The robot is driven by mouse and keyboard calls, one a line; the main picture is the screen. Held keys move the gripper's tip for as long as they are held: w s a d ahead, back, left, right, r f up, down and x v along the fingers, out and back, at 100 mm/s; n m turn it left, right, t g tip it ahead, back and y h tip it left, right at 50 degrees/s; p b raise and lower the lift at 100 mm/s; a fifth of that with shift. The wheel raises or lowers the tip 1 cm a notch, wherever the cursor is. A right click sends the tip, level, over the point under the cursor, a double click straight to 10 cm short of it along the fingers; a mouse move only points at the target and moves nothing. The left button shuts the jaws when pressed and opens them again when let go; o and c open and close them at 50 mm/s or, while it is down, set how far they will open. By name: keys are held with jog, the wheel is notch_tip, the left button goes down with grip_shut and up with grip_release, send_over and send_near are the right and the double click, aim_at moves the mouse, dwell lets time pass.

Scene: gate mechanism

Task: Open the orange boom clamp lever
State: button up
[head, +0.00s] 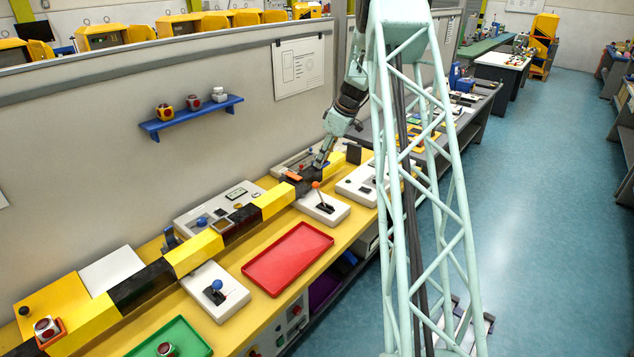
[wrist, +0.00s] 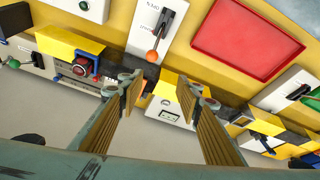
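A lever with an orange ball knob (head: 316,185) and a dark base stands on a white box beside the yellow-and-black boom (head: 205,252). In the wrist view its orange knob (wrist: 152,56) shows above and between my fingers, apart from them. A small flat orange part (head: 292,176) also sits on the boom just left of my gripper (head: 320,163). I cannot tell from the label which orange part is the clamp lever. In the wrist view my gripper (wrist: 158,92) has its fingers wide apart, with nothing held between them. The fingers are over the boom line.
A red tray (head: 288,258) and a green tray (head: 172,340) lie on the yellow bench. A blue-knobbed lever box (head: 216,290) stands farther left. A blue shelf (head: 192,117) hangs on the wall behind. A red-knobbed device (wrist: 83,66) is left of my fingers.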

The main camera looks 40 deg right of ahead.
aim_at(317, 183)
jog(key=d+f, duration=0.2)
jog(key=shift+d+f, duration=0.25)
jog(key=shift+d, duration=0.15)
jog(key=shift+f, duration=0.1)
jog(key=shift+p+x, duration=1.15)
jog(key=shift+x, duration=5.6)
jog(key=shift+w, duration=0.2)
jog(key=shift+c, duration=0.3)
grip_shut()
